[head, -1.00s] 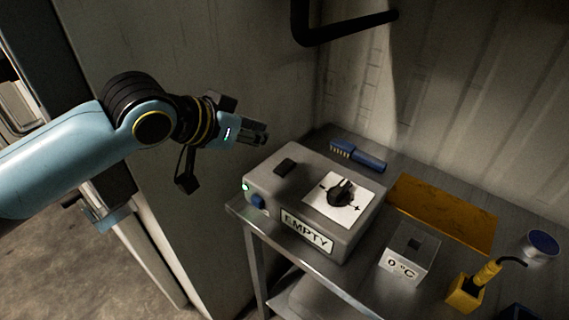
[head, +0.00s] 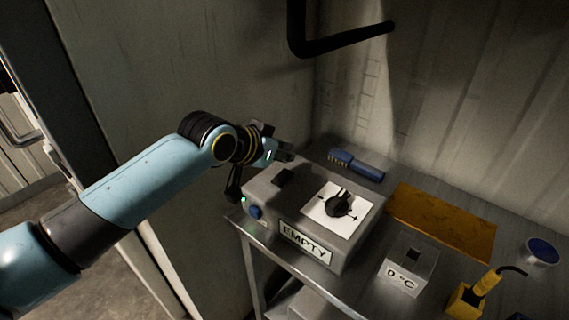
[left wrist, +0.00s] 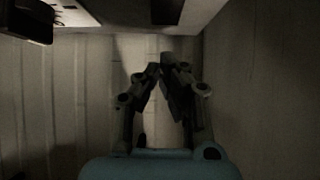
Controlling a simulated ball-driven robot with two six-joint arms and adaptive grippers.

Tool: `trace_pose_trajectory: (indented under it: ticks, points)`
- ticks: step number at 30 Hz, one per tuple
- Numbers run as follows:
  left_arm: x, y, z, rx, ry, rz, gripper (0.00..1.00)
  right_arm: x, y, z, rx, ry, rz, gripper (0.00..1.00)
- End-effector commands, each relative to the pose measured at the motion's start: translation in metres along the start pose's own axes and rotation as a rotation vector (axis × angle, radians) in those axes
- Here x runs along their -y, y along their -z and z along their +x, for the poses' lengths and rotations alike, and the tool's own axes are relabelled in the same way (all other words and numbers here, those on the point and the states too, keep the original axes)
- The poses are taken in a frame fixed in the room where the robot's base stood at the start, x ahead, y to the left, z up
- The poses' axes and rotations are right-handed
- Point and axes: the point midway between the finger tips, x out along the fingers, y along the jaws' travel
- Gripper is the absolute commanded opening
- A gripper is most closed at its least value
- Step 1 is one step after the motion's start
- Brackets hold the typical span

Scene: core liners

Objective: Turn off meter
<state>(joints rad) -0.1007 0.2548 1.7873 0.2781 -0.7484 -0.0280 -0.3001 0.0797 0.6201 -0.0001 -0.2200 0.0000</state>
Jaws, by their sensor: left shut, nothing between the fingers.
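The meter is a grey box (head: 278,207) with an "EMPTY" label on its front, standing on the metal table. A black knob (head: 339,206) sits on a white plate with minus and plus marks on its top. My left gripper (head: 287,153) is shut and empty, above the box's back left edge. The left wrist view shows its fingers (left wrist: 158,72) closed together. My right gripper is not in view.
A blue brush (head: 357,166) lies behind the box. An orange plate (head: 441,220), a "0 °C" block (head: 408,268), a yellow holder with a tool (head: 466,299) and a round blue-topped tin (head: 542,251) stand to the right. A dark pipe (head: 345,37) runs along the wall above.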

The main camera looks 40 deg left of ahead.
Motion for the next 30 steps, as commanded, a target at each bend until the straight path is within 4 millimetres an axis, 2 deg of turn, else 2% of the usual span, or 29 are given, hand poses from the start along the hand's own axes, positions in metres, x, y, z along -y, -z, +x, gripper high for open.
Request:
trace_pose_trajectory:
  ticks: [1,7,19,23,30]
  points:
    - [0.000,-0.009,0.005,0.008,0.000,-0.001,0.00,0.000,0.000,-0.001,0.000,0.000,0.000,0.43]
    - [0.000,-0.022,0.018,0.004,0.001,0.000,0.00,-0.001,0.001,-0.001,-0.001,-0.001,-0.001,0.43]
    - [0.000,-0.025,0.020,0.005,0.001,0.000,0.00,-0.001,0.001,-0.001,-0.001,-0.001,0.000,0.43]
    - [0.001,-0.022,0.022,0.049,0.002,-0.001,0.00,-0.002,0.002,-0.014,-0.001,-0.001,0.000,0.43]
    - [0.001,-0.027,0.024,0.051,0.002,0.000,0.00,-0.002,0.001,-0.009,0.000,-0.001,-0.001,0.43]
